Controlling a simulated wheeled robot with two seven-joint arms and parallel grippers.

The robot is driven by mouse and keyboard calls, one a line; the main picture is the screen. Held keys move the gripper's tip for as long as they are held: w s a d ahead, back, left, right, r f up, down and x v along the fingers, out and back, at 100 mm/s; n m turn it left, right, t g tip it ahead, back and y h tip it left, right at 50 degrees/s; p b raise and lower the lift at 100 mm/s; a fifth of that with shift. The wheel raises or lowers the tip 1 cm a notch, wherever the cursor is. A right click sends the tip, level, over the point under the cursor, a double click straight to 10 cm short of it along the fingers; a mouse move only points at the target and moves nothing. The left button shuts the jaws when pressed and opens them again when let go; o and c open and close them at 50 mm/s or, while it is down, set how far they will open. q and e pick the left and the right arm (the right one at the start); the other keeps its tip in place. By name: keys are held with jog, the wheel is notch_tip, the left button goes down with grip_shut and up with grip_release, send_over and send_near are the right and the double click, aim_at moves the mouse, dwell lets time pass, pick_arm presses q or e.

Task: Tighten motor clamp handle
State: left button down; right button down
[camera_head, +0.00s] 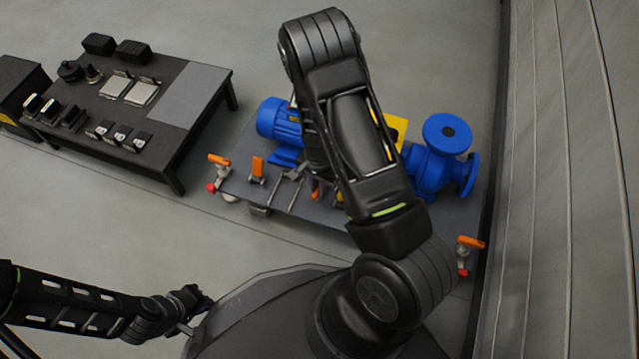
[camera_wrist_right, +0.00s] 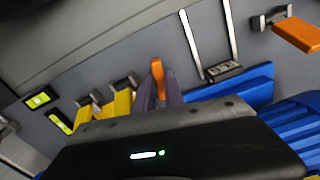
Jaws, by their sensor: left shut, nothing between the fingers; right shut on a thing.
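The blue motor (camera_head: 278,120) sits on the left part of a grey skid plate (camera_head: 335,208). An orange clamp handle (camera_wrist_right: 157,76) stands between the fingers of my right gripper (camera_wrist_right: 158,96) in the right wrist view, and the gripper is shut on it. In the head view my right arm hides most of that gripper; a bit of orange (camera_head: 315,188) shows beside the arm. Another orange handle (camera_head: 258,166) stands upright on the skid left of it; it also shows in the right wrist view (camera_wrist_right: 297,34). My left gripper (camera_head: 204,301) is shut and empty, low at the left, away from the skid.
A blue pump (camera_head: 436,165) and a yellow guard (camera_head: 397,125) are on the skid. Orange-handled clamps with red tips stand at its left corner (camera_head: 218,160) and right corner (camera_head: 470,242). A dark table (camera_head: 167,145) with several parts is at the left. A wall (camera_head: 570,180) closes the right.

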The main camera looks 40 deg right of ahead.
jog(key=shift+m, duration=0.4)
jog(key=shift+r+m+p, duration=0.15)
jog(key=shift+m+p, duration=0.4)
jog(key=shift+m, duration=0.95)
